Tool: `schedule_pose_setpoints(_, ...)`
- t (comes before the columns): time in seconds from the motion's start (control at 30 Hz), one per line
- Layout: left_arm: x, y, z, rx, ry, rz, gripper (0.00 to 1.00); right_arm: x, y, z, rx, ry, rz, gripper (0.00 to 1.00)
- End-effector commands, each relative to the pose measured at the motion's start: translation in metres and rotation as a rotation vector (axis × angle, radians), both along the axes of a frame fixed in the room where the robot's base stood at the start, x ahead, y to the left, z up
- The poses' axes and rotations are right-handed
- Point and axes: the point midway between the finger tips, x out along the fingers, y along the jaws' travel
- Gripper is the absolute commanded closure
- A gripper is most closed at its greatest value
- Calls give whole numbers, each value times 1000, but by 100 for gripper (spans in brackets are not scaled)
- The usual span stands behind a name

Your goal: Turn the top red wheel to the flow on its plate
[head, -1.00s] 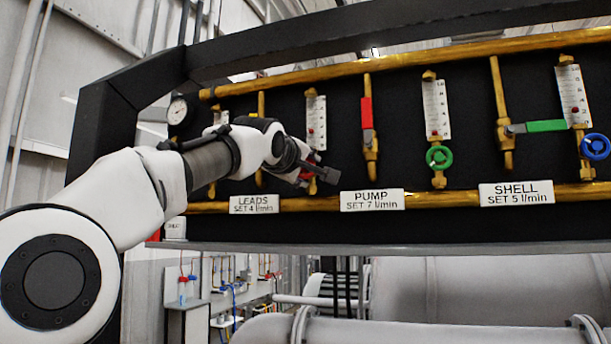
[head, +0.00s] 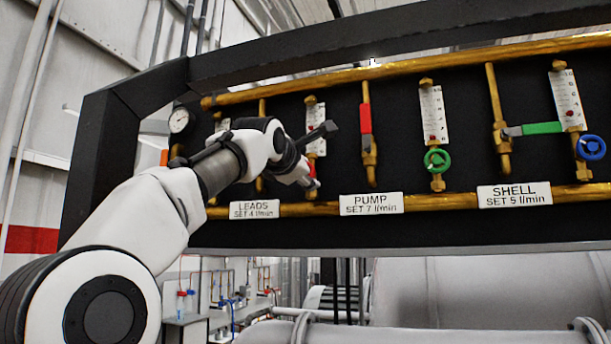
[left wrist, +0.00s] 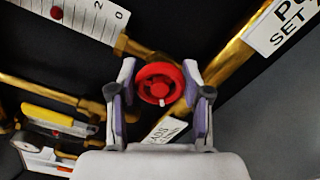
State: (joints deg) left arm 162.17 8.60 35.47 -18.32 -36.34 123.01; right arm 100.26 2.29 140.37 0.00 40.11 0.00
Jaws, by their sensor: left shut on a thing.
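The red wheel (left wrist: 160,85) sits between the two fingers of my left gripper (left wrist: 162,98) in the left wrist view. The fingers are shut on its rim from both sides. My right gripper is not in view.
To the right are a red lever (head: 366,119), a green wheel (head: 437,160), a green lever (head: 542,128) and a blue wheel (head: 591,147). Brass pipes (head: 450,200) run along the black panel. A round gauge (head: 180,120) is at the left.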

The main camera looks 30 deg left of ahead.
Motion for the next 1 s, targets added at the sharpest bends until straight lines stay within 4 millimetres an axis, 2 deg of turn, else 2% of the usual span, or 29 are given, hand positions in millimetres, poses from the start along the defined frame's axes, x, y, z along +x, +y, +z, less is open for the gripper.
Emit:
schedule_pose_setpoints(0.7, 1, 1, -1, -649, -154, 0, 87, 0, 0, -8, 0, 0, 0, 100)
schedule_pose_setpoints(1.0, 1, 1, -1, -842, -201, 0, 87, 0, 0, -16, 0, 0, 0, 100)
